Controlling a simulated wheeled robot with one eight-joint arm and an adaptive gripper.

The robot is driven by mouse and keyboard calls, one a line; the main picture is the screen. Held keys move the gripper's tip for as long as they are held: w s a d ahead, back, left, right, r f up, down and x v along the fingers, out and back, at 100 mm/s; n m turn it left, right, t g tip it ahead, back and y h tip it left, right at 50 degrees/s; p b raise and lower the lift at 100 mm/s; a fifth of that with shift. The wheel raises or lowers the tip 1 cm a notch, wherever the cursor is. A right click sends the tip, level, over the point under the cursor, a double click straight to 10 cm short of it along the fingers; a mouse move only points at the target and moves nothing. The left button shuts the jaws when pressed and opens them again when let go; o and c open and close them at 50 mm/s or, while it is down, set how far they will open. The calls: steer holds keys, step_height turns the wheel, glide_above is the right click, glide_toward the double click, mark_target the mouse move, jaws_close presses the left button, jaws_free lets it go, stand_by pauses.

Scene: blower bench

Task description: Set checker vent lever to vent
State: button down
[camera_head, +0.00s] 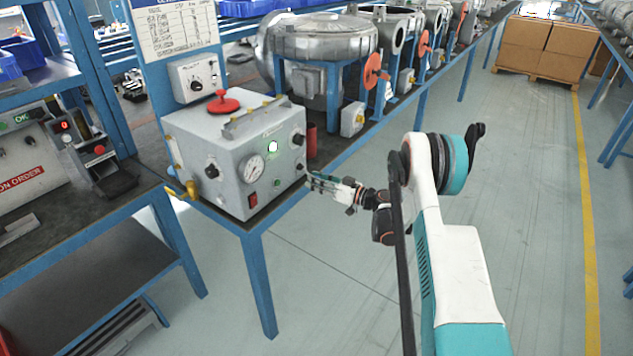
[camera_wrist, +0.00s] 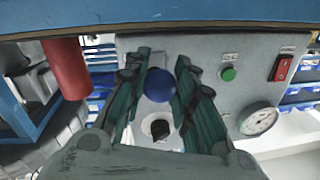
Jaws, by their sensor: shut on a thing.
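The checker is a grey box (camera_head: 235,140) at the corner of the blue-framed bench. A blue ball knob (camera_wrist: 158,84), which looks like the vent lever's end, shows between my fingers in the wrist view. My gripper (camera_head: 309,180) is at the box's right front edge and is shut on this blue knob; it also shows in the wrist view (camera_wrist: 161,80). The lever's arm and its position marking are hidden or too small to read. A black knob (camera_wrist: 161,129) on a pale plate shows beyond my fingers.
The checker front has a round gauge (camera_head: 252,168), a red switch (camera_wrist: 283,68) and a green button (camera_wrist: 228,74). A red cylinder (camera_head: 311,140) stands beside the box. The bench edge (camera_wrist: 180,29) runs close to my gripper. The floor (camera_head: 330,270) in front is clear.

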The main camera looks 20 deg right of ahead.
steer(key=c, duration=1.3)
jaws_free()
steer(key=shift+d, duration=0.15)
steer(key=v, duration=1.2)
steer(key=shift+f, duration=0.1)
